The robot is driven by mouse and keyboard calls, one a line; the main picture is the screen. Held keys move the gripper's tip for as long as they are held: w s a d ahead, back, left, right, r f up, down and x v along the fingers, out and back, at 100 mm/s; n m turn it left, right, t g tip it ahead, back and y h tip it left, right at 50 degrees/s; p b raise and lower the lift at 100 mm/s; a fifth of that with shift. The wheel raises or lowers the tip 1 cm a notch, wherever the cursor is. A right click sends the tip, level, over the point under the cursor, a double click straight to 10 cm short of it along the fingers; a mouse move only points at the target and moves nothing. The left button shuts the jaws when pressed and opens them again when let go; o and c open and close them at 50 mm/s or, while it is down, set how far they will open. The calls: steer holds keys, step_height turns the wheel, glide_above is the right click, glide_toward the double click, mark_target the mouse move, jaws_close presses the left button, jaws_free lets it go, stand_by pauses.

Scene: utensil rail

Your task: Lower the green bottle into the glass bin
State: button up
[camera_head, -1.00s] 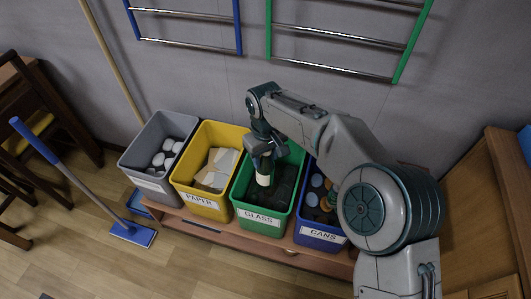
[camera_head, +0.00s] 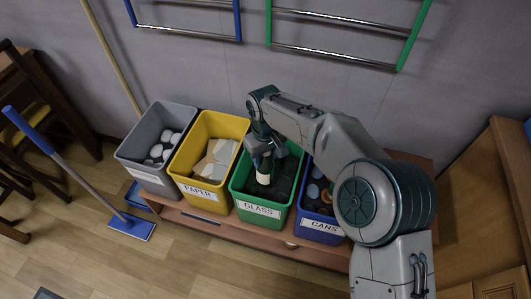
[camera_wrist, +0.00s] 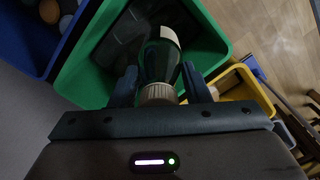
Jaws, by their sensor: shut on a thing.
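The green bottle (camera_wrist: 161,62) is held between the two fingers of my gripper (camera_wrist: 160,90), which is shut on its neck end near a pale cap. The bottle's pale label (camera_head: 264,178) shows in the head view, inside the outline of the glass bin. The glass bin (camera_head: 259,209) is green, with a white GLASS label, and stands between the yellow and blue bins. In the wrist view the bottle points into the green bin (camera_wrist: 82,75), over dark contents. I cannot tell whether the bottle touches them.
The yellow PAPER bin (camera_head: 199,190) and a grey bin (camera_head: 146,174) stand to the left. The blue CANS bin (camera_head: 320,227) stands close to the right. All sit on a low wooden bench (camera_head: 195,218). Metal rails (camera_head: 335,55) hang on the wall behind.

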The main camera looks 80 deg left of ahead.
mark_target(265, 166)
steer(key=shift+f+b, duration=1.35)
steer(key=shift+f, duration=1.3)
steer(key=shift+f+b, duration=1.4)
steer(key=shift+f, duration=1.1)
steer(key=o, duration=1.5)
step_height(265, 166, up, 14)
steer(key=shift+f+p, duration=0.1)
steer(key=shift+p, duration=1.05)
